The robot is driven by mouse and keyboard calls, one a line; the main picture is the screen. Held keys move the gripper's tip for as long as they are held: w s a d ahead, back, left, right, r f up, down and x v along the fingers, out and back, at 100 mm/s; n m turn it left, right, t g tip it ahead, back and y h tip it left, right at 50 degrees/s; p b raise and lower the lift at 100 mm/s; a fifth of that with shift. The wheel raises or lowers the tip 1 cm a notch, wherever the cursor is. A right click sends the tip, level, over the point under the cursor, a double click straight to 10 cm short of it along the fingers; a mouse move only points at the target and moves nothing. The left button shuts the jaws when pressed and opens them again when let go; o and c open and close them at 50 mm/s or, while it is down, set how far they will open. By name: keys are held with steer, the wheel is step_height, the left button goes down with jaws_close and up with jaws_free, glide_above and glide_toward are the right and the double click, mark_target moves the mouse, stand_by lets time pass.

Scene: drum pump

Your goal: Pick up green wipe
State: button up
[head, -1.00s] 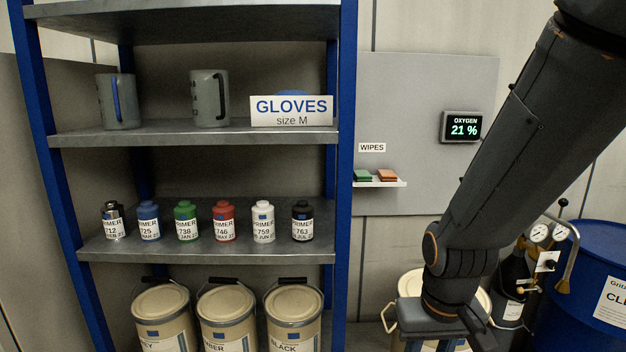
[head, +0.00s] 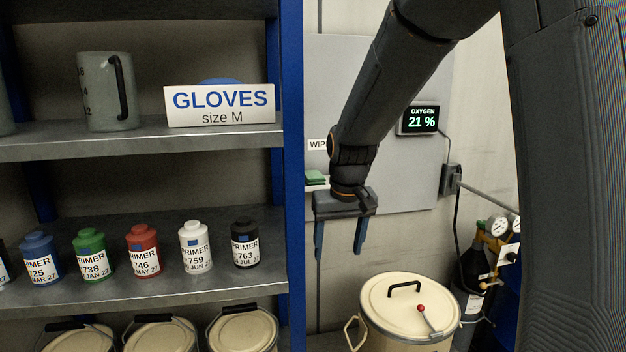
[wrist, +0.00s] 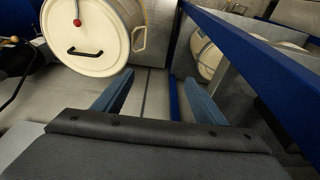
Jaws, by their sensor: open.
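The green wipe (head: 315,177) lies on a small white wall ledge (head: 316,187) under a partly covered WIPES label (head: 317,145) in the head view. My gripper (head: 340,252) is just right of it in the picture, with its two blue fingers pointing down, apart and empty. My arm and gripper hide the right part of the ledge, and the orange wipe is not visible now. In the wrist view my gripper (wrist: 158,98) is open with nothing between its fingers, and no wipe shows there.
A blue-posted shelf (head: 293,200) stands left of the ledge, holding primer bottles, jugs and a gloves box (head: 221,105). A cream drum (head: 410,310) stands below my gripper; it also shows in the wrist view (wrist: 95,35). A gas cylinder (head: 470,275) stands at right.

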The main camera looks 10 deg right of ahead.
steer(key=w+r+t, duration=0.1)
steer(key=w+r, duration=0.8)
steer(key=w, duration=0.5)
glide_toward(314, 175)
steer(key=f, duration=0.2)
steer(key=shift+t, duration=0.4)
steer(key=shift+p+x, duration=1.45)
steer(key=shift+x, duration=1.9)
steer(key=shift+c, duration=0.5)
steer(key=c, duration=1)
